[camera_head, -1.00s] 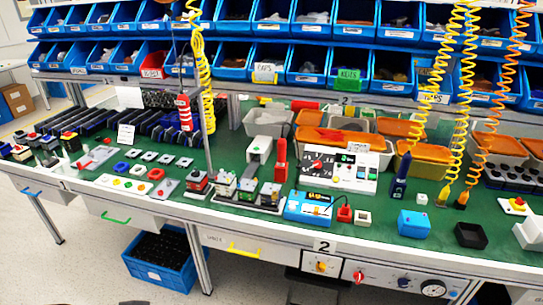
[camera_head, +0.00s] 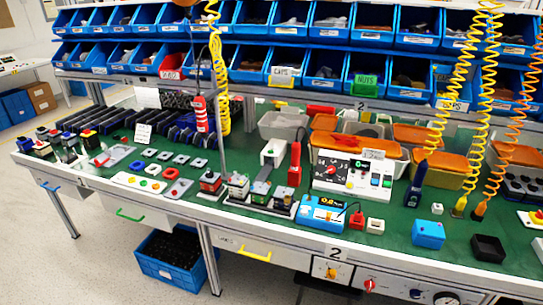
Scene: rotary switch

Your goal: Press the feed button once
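A white control panel (camera_head: 320,183) stands on the green bench top, right of the middle. It has a black dial plate with a red rotary knob (camera_head: 331,170) on its left half. The lettering is too small to read, so I cannot tell which button is the feed button. Neither of my grippers shows in the head view.
A blue meter (camera_head: 320,214) with a lit display stands in front of the panel. A red upright tool (camera_head: 295,165) is at its left and a dark blue screwdriver (camera_head: 416,185) at its right. Yellow coiled cords (camera_head: 491,90) hang at the right. Blue bins (camera_head: 250,68) line the back.

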